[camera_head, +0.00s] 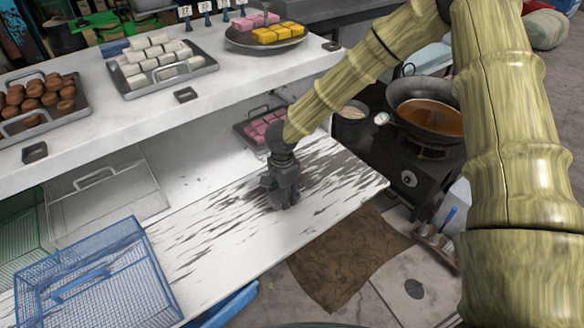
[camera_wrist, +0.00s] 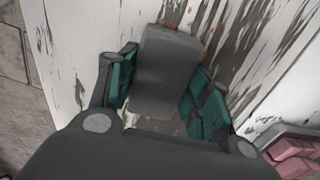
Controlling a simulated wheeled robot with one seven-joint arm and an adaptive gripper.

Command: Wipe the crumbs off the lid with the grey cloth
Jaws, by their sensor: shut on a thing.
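My gripper (camera_head: 282,196) is low over the white, dark-streaked surface (camera_head: 225,222), which looks like the lid. In the wrist view, the grey cloth (camera_wrist: 165,72) is between the teal finger pads of my gripper (camera_wrist: 160,92), which is shut on it. The cloth hangs over the white surface; I cannot tell whether it touches. A few small orange crumbs (camera_wrist: 204,53) show just beyond and beside the cloth. In the head view, the cloth cannot be told apart from the dark gripper, and no crumbs can be made out.
A blue wire basket (camera_head: 100,280) stands at the lower left. A tray of pink blocks (camera_head: 262,127) is behind my gripper. A pan of brown liquid (camera_head: 428,112) sits on a stove at the right. An upper white shelf (camera_head: 130,110) holding trays overhangs the back left.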

